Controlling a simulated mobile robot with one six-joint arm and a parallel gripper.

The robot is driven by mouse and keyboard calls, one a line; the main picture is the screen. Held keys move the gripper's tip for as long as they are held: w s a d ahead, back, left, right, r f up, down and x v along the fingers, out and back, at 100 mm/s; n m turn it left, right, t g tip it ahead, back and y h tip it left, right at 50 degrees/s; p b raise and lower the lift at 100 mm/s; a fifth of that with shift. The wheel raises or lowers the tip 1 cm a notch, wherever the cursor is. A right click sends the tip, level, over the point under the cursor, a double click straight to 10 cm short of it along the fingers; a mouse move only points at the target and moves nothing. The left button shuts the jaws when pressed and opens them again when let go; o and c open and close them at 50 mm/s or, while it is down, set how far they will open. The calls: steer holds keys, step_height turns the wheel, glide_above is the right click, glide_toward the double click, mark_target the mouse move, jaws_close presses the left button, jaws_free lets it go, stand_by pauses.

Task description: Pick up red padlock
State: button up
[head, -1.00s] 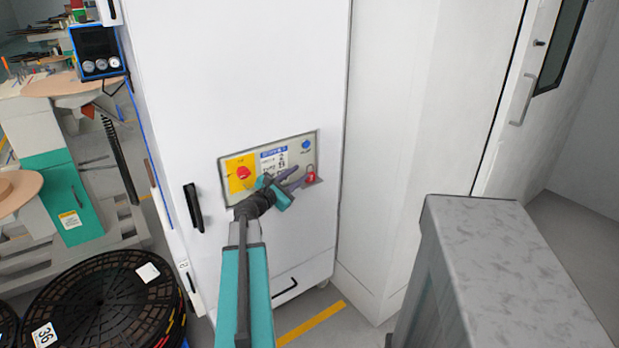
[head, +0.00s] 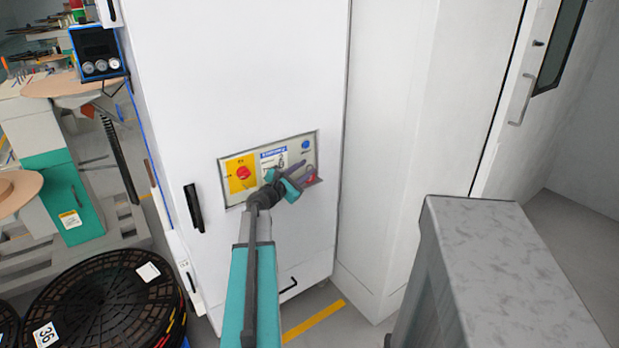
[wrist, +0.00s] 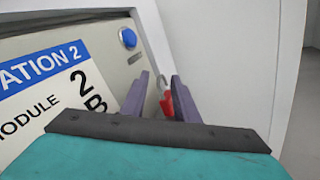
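The red padlock (head: 312,180) hangs at the lower right corner of the control panel (head: 309,148) on the white cabinet. It is partly hidden behind my gripper in the head view. My gripper (head: 310,174) is in front of the panel's lower right part, close to the padlock. In the wrist view, the purple fingers of my gripper (wrist: 162,80) stand apart. The padlock (wrist: 166,103) shows in the gap between them, nearer the right finger. I cannot tell how far between the fingers it lies, or whether either touches it.
The panel carries a red knob on a yellow plate (head: 242,173), a label (head: 273,157) and a blue button (head: 306,144). A black handle (head: 194,207) is on the cabinet's left. A grey block (head: 500,260) stands at the right; black reels (head: 100,300) lie lower left.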

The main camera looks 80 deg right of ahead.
jaws_close()
steer(key=shift+r, duration=0.1)
stand_by(0.4)
steer(key=shift+r, duration=0.65)
steer(key=w+a+r, duration=0.1)
steer(key=a, duration=0.5)
steer(key=w+a+r, duration=0.1)
steer(key=a+r, duration=0.1)
steer(key=a, duration=0.5)
steer(key=shift+w+a+r+p, duration=0.2)
steer(key=shift+w+r+p, duration=0.1)
steer(key=shift+w+p, duration=0.1)
steer(key=a+p, duration=0.1)
steer(key=p, duration=0.4)
steer(key=shift+w+a+r+p, duration=0.1)
steer(key=shift+p, duration=0.3)
